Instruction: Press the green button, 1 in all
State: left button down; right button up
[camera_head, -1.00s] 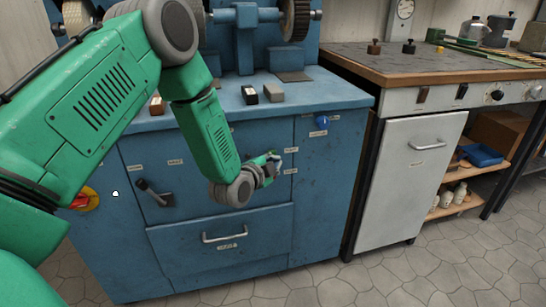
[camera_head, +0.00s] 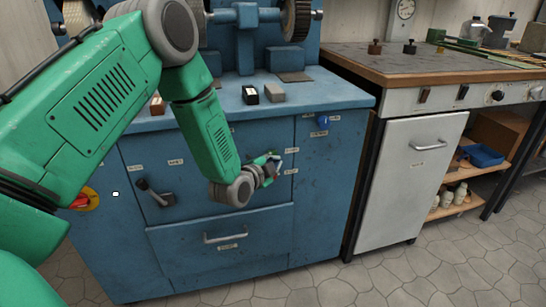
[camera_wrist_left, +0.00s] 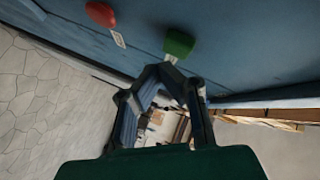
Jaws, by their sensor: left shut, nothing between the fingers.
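The green button (camera_wrist_left: 178,43) sticks out of the blue cabinet front in the left wrist view, just beyond and above my left gripper's fingers. A small gap seems to show between the fingers and the button; I cannot tell whether they touch. In the head view the button is hidden or too small to make out behind my left gripper (camera_head: 274,161). The gripper is shut and empty, close to the cabinet's front face, above the lower drawer. My right gripper is in neither view.
A red button (camera_wrist_left: 100,13) sits beside the green one. The blue cabinet (camera_head: 330,165) has a dark lever handle (camera_head: 155,193), a blue knob (camera_head: 322,120), a drawer handle (camera_head: 224,237) and a red-and-yellow switch (camera_head: 86,199). A workbench (camera_head: 410,62) stands at the right. Open floor lies in front.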

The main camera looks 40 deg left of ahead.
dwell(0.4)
pick_arm(q)
jog(key=shift+w+a+r, duration=0.1)
jog(key=shift+w+a, duration=0.15)
jog(key=shift+w+a, duration=0.25)
jog(key=shift+a, duration=0.15)
dwell(0.7)
jog(key=shift+s+d, duration=0.1)
jog(key=shift+d, duration=0.05)
jog(key=shift+s+d+p, duration=0.45)
jog(key=shift+d+p, duration=0.05)
jog(key=shift+d, duration=0.05)
dwell(0.3)
jog(key=shift+s+d+p, duration=0.65)
jog(key=shift+s+d, duration=1)
jog(key=shift+d, duration=0.25)
